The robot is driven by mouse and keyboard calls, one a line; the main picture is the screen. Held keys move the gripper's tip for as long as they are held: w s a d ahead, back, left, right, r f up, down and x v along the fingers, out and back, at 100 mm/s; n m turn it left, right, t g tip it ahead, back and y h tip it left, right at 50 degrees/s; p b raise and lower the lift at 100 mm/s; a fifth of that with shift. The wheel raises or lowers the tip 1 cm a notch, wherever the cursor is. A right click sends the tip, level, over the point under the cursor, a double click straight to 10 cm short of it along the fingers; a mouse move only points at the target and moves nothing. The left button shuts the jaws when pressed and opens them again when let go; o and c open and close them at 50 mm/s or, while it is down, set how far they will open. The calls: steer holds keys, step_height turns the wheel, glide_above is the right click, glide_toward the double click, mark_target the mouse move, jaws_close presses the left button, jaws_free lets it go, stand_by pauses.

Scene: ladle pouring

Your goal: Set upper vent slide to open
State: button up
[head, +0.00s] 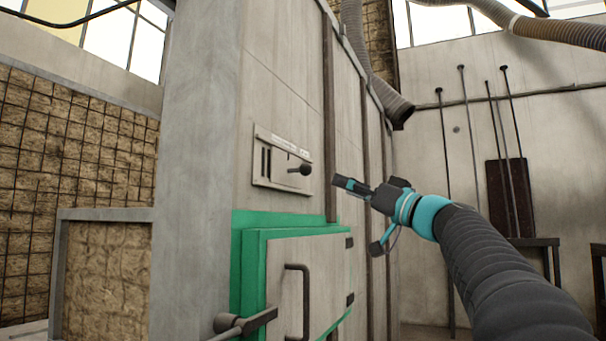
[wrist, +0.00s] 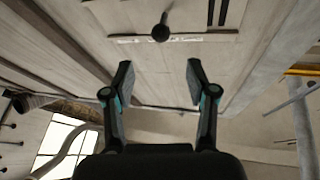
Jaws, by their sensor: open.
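The upper vent slide (head: 268,172) is a pale rectangular plate on the wall of the kiln-like cabinet, above the green-framed door. Dark slots show at its left end in the head view. A dark round knob (head: 304,170) sticks out near its right end, and the knob also shows at the top of the wrist view (wrist: 161,32). My gripper (head: 341,183) is just right of the knob and slightly lower, apart from it. In the wrist view my gripper (wrist: 160,75) has its fingers spread with nothing between them, and the knob lies beyond the fingertips.
The door (head: 325,275) below has a dark bar handle (head: 297,300) and a lever latch (head: 245,322). A vertical metal strip (head: 328,120) runs beside the vent. A flexible duct (head: 385,95) hangs above. Rods (head: 475,150) lean on the right wall.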

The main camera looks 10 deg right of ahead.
mark_target(310, 172)
steer(key=p+x, duration=0.4)
steer(key=x, duration=0.9)
jaws_close()
